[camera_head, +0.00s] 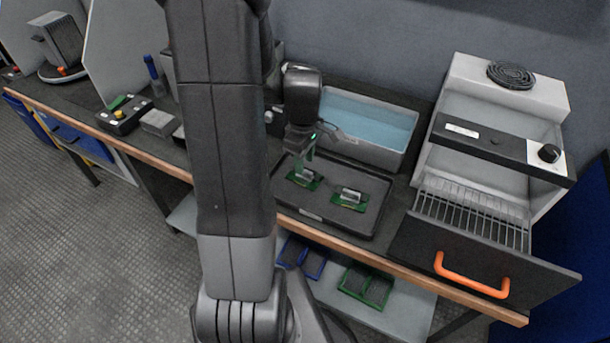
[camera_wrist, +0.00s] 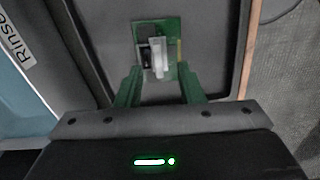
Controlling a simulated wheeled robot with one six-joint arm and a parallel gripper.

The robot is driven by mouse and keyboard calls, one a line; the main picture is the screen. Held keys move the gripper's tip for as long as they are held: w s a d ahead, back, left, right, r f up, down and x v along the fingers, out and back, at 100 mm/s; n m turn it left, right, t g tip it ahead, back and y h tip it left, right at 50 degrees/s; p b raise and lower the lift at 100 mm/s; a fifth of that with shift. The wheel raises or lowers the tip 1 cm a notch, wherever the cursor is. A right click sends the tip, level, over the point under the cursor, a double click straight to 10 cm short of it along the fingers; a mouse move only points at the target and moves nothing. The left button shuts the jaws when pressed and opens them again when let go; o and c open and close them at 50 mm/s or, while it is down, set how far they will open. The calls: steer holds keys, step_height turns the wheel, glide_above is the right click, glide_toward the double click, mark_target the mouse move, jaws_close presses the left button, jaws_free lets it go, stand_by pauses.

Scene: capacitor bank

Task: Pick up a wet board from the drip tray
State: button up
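The dark drip tray (camera_head: 325,214) lies on the bench in front of the rinse basin. Two green boards with silver parts lie flat in it: a left board (camera_head: 312,185) and a right board (camera_head: 349,207). My gripper (camera_head: 306,158) points down over the left board, its green fingers partly hidden by the wrist. In the wrist view, my gripper (camera_wrist: 159,74) is open, with a finger at each side of the near end of a board (camera_wrist: 143,30). The board appears between or just beyond the fingertips; I cannot tell whether they touch it. Wetness cannot be made out.
The rinse basin (camera_head: 382,156) with blue water stands behind the tray. At right, a grey oven (camera_head: 540,100) has its drawer front (camera_head: 530,275) pulled out, with a wire rack and orange handle. A small control box (camera_head: 122,122) sits at left.

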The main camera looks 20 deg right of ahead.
mark_target(305, 170)
steer(key=shift+d+f, duration=0.1)
steer(key=shift+f, duration=1.45)
steer(key=shift+c, duration=0.2)
jaws_close()
steer(key=shift+r, duration=0.1)
